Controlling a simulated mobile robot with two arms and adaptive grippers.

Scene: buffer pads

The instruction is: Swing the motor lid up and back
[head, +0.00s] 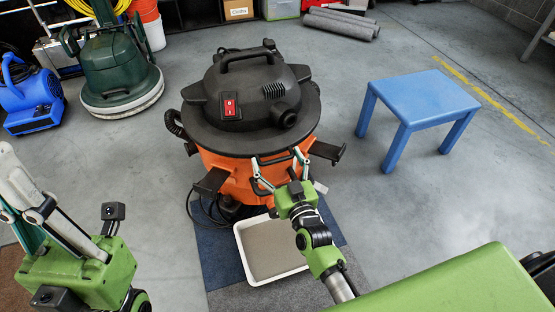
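The black motor lid (255,95) has a carry handle (247,57) on top and a red switch on its front. It sits down on the round orange tank (232,166) of a large vacuum, and no gap shows between them. My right gripper (277,158) is at the tank's front, just below the lid's rim. Whether the tips touch the tank or rim I cannot tell. My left gripper (8,180) is at the lower left, far from the vacuum, its fingers apart and partly cut off by the picture edge.
A white tray (240,250) lies on dark mats in front of the vacuum. A blue stool (425,97) stands to the right. A green floor machine (115,65) and a blue blower (33,95) stand to the left. Grey floor between them is clear.

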